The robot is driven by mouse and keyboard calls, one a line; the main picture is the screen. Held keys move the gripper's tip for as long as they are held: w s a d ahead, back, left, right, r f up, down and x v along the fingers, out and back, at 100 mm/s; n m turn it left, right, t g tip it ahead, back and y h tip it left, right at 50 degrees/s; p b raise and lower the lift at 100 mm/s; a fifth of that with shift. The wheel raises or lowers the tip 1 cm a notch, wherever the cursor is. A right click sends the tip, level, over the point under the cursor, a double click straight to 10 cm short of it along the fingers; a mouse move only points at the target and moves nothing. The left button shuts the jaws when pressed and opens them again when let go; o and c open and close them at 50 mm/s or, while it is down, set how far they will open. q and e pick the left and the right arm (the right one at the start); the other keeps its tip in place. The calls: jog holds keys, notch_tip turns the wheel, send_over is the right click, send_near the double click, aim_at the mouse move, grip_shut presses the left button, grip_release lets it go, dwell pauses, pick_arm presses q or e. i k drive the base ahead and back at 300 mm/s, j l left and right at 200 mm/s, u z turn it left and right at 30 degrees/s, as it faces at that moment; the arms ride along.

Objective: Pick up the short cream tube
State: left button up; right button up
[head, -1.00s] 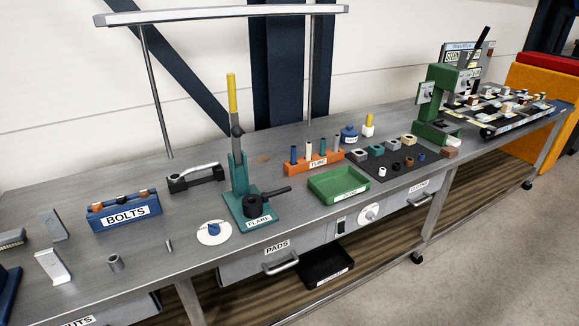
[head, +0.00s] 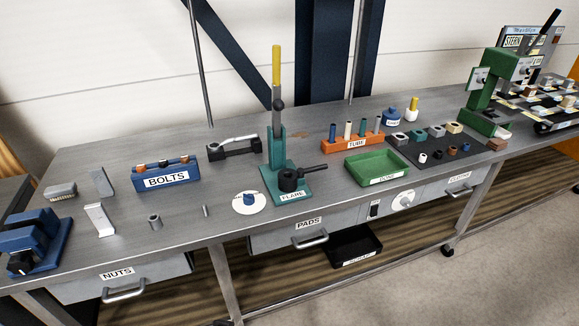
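An orange rack labelled TUBE (head: 352,143) stands toward the back of the bench, right of the middle. Which cream tube is the shorter is hard to tell at this size. The lower ends of the tubes are hidden in the rack. Neither of my grippers is in view.
A green tray (head: 377,168) sits in front of the rack. A teal FLARE press (head: 277,150) with a yellow-tipped lever stands to its left. A dark mat (head: 480,152) with small rings and blocks lies to the right. The blue BOLTS rack (head: 166,179) is further left.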

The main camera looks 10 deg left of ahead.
aim_at(349, 124)
jog(key=i+l+u, duration=0.1)
jog(key=u, duration=0.85)
jog(key=l+u, duration=0.75)
jog(key=l, duration=0.3)
jog(key=l+u, duration=0.15)
jog(key=l, duration=0.4)
jog(key=k+l+u, duration=0.2)
jog(key=l, duration=0.35)
jog(key=i, duration=0.1)
